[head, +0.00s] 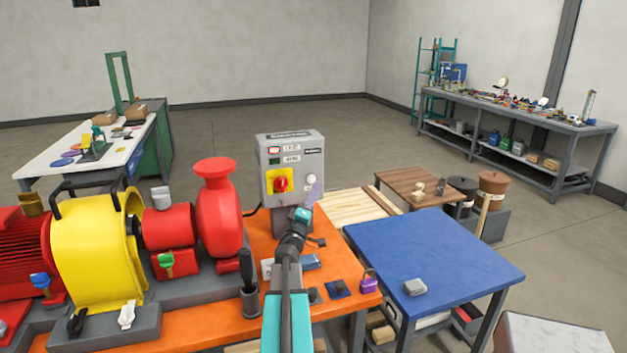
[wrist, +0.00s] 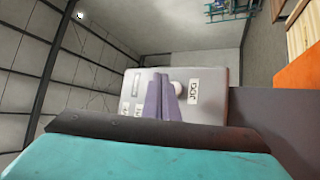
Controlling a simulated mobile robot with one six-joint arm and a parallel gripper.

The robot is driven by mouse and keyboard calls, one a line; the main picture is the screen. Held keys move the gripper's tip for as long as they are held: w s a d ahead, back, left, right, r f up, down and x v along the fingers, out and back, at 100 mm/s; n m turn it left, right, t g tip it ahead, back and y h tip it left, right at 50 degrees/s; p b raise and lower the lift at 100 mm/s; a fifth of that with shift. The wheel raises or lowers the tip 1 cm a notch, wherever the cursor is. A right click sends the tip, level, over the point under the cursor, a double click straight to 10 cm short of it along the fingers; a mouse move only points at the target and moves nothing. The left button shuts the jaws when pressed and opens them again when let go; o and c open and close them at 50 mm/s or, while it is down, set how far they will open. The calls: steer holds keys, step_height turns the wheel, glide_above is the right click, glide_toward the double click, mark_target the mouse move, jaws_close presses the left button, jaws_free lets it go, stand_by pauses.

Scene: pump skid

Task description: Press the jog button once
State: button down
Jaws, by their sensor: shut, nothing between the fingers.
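The grey control box (head: 292,160) stands on the orange skid. It carries a red knob (head: 281,184) on a yellow plate and a pale round button (head: 311,178) at its right. In the wrist view the pale button (wrist: 181,88) shows beside a label that seems to read JOG (wrist: 194,86). My gripper (head: 317,184) is shut and empty, its purple fingers pointing at the box beside the button. In the wrist view the fingertips (wrist: 168,83) overlap the button's left edge. I cannot tell whether they touch it.
A red pump (head: 219,215) and yellow housing (head: 95,250) stand left of the box. A purple padlock (head: 369,283) sits at the skid's right edge. A blue table (head: 440,255) with a small grey item stands to the right.

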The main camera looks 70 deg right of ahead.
steer(key=shift+w+d+p, duration=0.3)
steer(key=shift+w+d, duration=0.55)
steer(key=shift+d, duration=0.2)
steer(key=shift+w+d+p, duration=0.35)
steer(key=shift+w+d, duration=0.15)
steer(key=shift+d, duration=0.15)
stand_by(2.7)
steer(key=shift+s+a, duration=0.1)
stand_by(0.3)
steer(key=shift+s+a, duration=0.45)
steer(key=shift+a, duration=0.15)
steer(key=s+a, duration=0.3)
steer(key=shift+s+a, duration=0.1)
steer(key=shift+a, duration=0.3)
stand_by(0.6)
stand_by(0.6)
